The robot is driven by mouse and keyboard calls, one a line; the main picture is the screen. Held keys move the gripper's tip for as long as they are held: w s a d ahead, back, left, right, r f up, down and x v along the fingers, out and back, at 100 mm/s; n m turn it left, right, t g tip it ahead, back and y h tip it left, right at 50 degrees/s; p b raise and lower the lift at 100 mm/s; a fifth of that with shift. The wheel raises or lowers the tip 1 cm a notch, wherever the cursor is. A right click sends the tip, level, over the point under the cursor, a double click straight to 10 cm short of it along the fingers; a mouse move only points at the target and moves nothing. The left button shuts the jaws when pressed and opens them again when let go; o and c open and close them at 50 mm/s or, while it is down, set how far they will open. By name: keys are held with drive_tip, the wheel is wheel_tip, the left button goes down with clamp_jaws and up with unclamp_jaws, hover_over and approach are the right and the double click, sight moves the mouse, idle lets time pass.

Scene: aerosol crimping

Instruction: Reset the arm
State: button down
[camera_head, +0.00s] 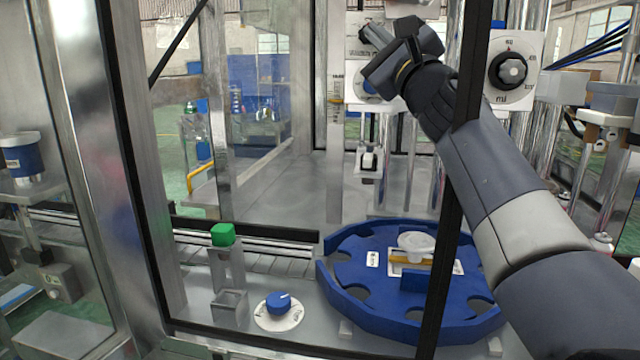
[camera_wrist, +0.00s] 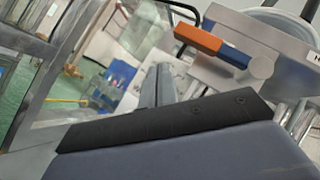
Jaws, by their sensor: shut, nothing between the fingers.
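My gripper (camera_head: 376,38) is at the end of my raised arm, high in the upper middle of the head view. It is shut and holds nothing. It is in front of a white panel with a blue knob (camera_head: 368,88), and I cannot tell whether it touches the panel. In the wrist view, my gripper's grey and black body fills the lower part, and its fingers (camera_wrist: 157,85) show near the middle.
A blue rotary plate (camera_head: 345,262) with notches is below my arm. A green button (camera_head: 223,234) and a blue knob (camera_head: 278,302) stand left of it. A black dial (camera_head: 510,69) is right of my gripper. Dark frame posts cross the view. An orange and blue handle (camera_wrist: 212,44) shows in the wrist view.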

drive_tip(key=s+a+f+b, duration=0.1)
drive_tip(key=s+f+b, duration=0.5)
drive_tip(key=s+f, duration=0.15)
drive_tip(key=w+r+p, duration=0.8)
drive_tip(key=r+p, duration=0.3)
drive_tip(key=s+d+f+n+g+p, duration=0.1)
drive_tip(key=d+f+p, duration=0.4)
drive_tip(key=p, duration=0.6)
drive_tip(key=shift+s+d+n+g+y, duration=0.45)
drive_tip(key=shift+d+n, duration=0.55)
drive_tip(key=shift+d, duration=0.25)
drive_tip(key=shift+f, duration=0.2)
